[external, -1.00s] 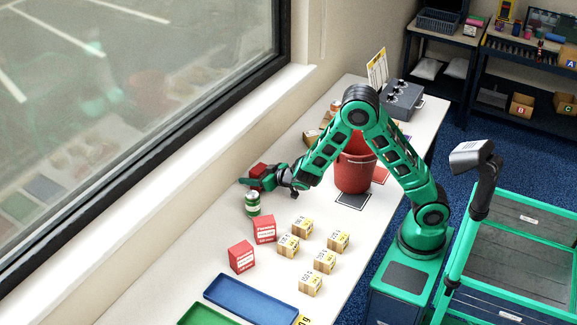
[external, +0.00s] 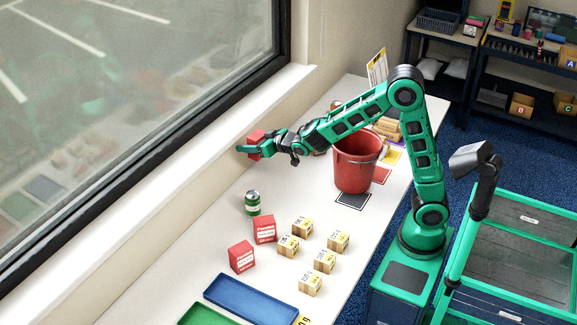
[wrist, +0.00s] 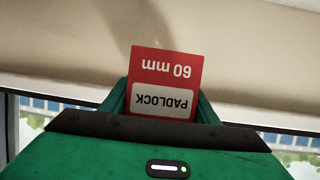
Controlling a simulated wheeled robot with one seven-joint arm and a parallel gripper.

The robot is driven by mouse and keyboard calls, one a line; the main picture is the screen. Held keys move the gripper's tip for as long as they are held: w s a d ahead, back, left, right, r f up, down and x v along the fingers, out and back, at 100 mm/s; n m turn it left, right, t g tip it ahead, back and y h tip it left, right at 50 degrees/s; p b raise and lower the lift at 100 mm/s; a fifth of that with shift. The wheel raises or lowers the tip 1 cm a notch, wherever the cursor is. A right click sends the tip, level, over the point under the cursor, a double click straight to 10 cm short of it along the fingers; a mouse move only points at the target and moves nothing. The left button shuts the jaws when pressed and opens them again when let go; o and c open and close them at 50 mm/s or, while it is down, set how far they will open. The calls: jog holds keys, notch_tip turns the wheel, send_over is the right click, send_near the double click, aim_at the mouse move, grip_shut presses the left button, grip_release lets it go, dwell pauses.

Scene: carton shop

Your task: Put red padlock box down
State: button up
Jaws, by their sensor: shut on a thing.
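The red padlock box (external: 256,142) is held in my gripper (external: 251,149), near the window sill at the far left of the table. In the wrist view the box (wrist: 165,75) shows red with "PADLOCK" and "60 mm" printed upside down, between the green fingers. My gripper is shut on it. The box appears to be above the table, close to the wall; the exact gap below it cannot be told. Two other red boxes, one (external: 265,229) and another (external: 241,257), stand on the white table (external: 190,270).
A green can (external: 253,203) stands behind the two red boxes. Several small tan cartons (external: 302,227) are to their right. A red bucket (external: 354,170) stands near my arm. A blue tray (external: 250,298) and a green tray (external: 207,314) lie at the front. The window sill (external: 205,150) borders the table.

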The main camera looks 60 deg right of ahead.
jog(key=s+a+f+m+h, duration=0.1)
jog(key=s+a+f, duration=0.1)
jog(key=s+a, duration=0.85)
jog(key=s+a+r+m+g+h, duration=0.1)
jog(key=s+a, duration=0.1)
jog(key=s, duration=0.4)
jog(key=s+a+r+m+h, duration=0.1)
jog(key=s+a+r+h, duration=0.1)
jog(key=s, duration=0.5)
send_over(282, 205)
notch_tip(282, 205, down, 12)
jog(key=shift+f, duration=2.15)
jog(key=shift+f, duration=0.1)
jog(key=o, duration=1.2)
